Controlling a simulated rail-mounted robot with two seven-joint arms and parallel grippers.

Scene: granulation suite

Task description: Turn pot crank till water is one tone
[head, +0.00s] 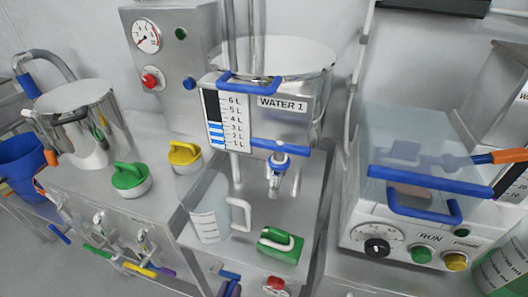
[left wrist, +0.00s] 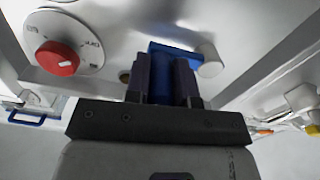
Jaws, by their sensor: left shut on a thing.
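My left gripper (head: 230,288) shows only partly at the bottom edge of the head view, at a blue handle (head: 230,275) on the front of the steel bench. In the left wrist view its two dark fingers (left wrist: 162,85) are shut on the blue handle (left wrist: 172,50), one on each side. A pale round end sits beside the handle. I cannot tell whether this handle is the pot crank. The steel tank marked WATER 1 (head: 300,122) has a level gauge (head: 228,120) with blue bars low on its scale. The water itself is hidden. My right gripper is out of view.
A red knob (left wrist: 58,58) is close to my left gripper. A polished pot (head: 82,135) stands left; a control box (head: 405,240) stands right.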

